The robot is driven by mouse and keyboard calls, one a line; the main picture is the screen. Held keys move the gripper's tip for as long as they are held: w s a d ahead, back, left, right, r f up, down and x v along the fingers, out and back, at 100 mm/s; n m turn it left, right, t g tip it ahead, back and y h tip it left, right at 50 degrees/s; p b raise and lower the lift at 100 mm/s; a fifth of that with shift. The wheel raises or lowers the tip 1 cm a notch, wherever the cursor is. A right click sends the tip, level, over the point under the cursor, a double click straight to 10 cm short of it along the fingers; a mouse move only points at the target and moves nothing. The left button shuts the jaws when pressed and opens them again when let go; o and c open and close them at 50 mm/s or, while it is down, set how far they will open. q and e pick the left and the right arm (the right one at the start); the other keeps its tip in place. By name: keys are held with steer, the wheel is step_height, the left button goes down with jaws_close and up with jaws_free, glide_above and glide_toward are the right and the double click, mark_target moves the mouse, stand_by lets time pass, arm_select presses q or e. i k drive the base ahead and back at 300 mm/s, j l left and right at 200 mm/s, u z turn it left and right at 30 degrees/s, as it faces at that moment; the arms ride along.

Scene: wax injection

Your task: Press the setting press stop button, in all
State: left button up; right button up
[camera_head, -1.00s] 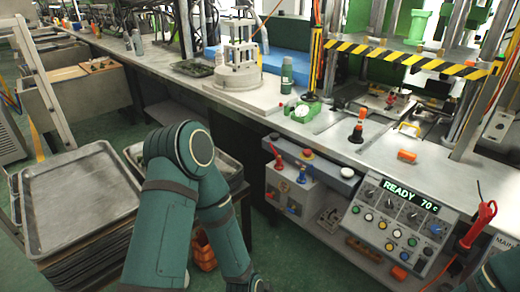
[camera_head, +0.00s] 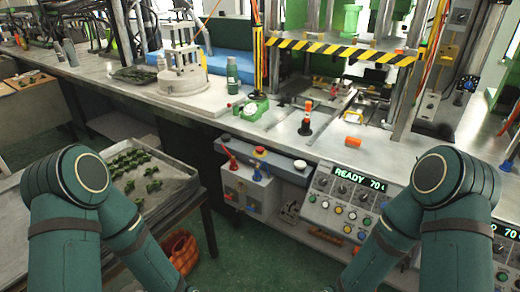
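A small red button on a yellow base (camera_head: 260,150) sits on a grey bar (camera_head: 235,136) along the bench's front edge. A pale grey round button (camera_head: 300,164) is at the bar's right end. To the right, a control panel (camera_head: 313,205) reads READY 70 and carries dark knobs and several coloured buttons. I cannot read any label that names the stop button. My arms show at the lower left and lower right, both well short of the buttons. Neither gripper is in view.
A box with red and blue levers (camera_head: 236,184) hangs below the bar. A tray of green parts (camera_head: 178,174) stands at left, an orange basket (camera_head: 180,250) below it. Black-yellow striped bar (camera_head: 340,48) crosses the press. Green floor is open between my arms.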

mark_target(259, 151)
steer(key=i+j+z, duration=0.15)
steer(key=i+z, duration=0.3)
steer(key=i+j+z, duration=0.25)
steer(key=z, duration=0.15)
steer(key=i, duration=0.1)
